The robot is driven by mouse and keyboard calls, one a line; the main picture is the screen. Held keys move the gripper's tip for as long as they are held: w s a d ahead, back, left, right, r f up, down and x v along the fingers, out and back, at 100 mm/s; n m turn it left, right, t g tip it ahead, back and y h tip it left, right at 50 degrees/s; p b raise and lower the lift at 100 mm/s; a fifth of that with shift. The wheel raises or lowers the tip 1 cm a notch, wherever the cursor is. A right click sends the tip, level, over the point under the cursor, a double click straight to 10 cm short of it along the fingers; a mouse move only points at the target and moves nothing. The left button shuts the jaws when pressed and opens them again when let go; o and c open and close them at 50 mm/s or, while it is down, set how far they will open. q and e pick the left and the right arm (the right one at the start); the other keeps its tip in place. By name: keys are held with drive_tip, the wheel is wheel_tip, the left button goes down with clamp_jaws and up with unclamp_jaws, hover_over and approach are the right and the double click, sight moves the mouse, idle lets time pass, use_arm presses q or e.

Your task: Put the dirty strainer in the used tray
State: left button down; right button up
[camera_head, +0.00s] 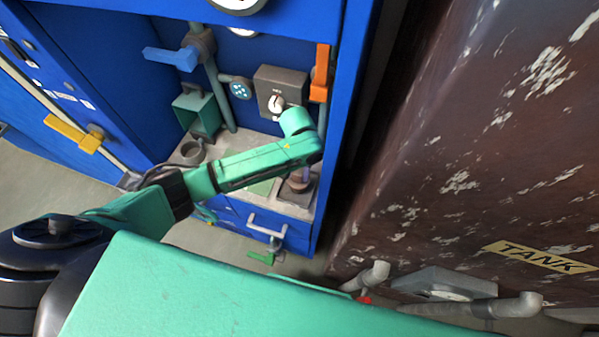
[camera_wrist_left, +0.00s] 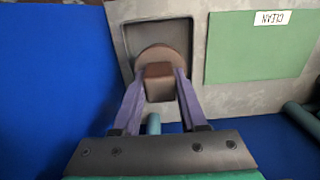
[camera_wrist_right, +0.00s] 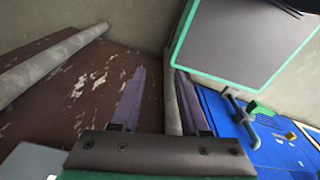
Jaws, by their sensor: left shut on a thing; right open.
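My left gripper (camera_wrist_left: 160,76) is shut on the square brown handle of the strainer (camera_wrist_left: 160,53), whose round brown disc shows beyond the fingertips. The disc lies within the outline of a grey recessed tray (camera_wrist_left: 124,48); I cannot tell whether it touches the tray floor. No label on this tray shows. A green mat (camera_wrist_left: 258,55) marked CLEAN lies to its right. In the head view, my left gripper (camera_head: 302,177) is at the right end of the cabinet shelf, partly behind my arm. My right gripper (camera_wrist_right: 160,72) is open and empty in the right wrist view.
The blue cabinet's side wall (camera_head: 340,130) stands close right of my left gripper. A brown box with a round port (camera_head: 277,80), an orange handle (camera_head: 320,72) and a blue valve handle (camera_head: 172,57) are above the shelf. A rusty tank (camera_head: 480,140) fills the right.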

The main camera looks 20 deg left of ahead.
use_arm(q)
drive_tip(key=shift+f, duration=0.1)
drive_tip(key=shift+a, duration=0.15)
drive_tip(key=shift+c, duration=2.2)
unclamp_jaws()
drive_tip(key=shift+f, duration=0.15)
drive_tip(key=shift+r, duration=0.25)
wheel_tip(320, 180, up, 12)
use_arm(e)
drive_tip(key=shift+d, duration=0.25)
use_arm(q)
drive_tip(key=shift+f, duration=0.1)
use_arm(e)
drive_tip(key=shift+s, duration=0.1)
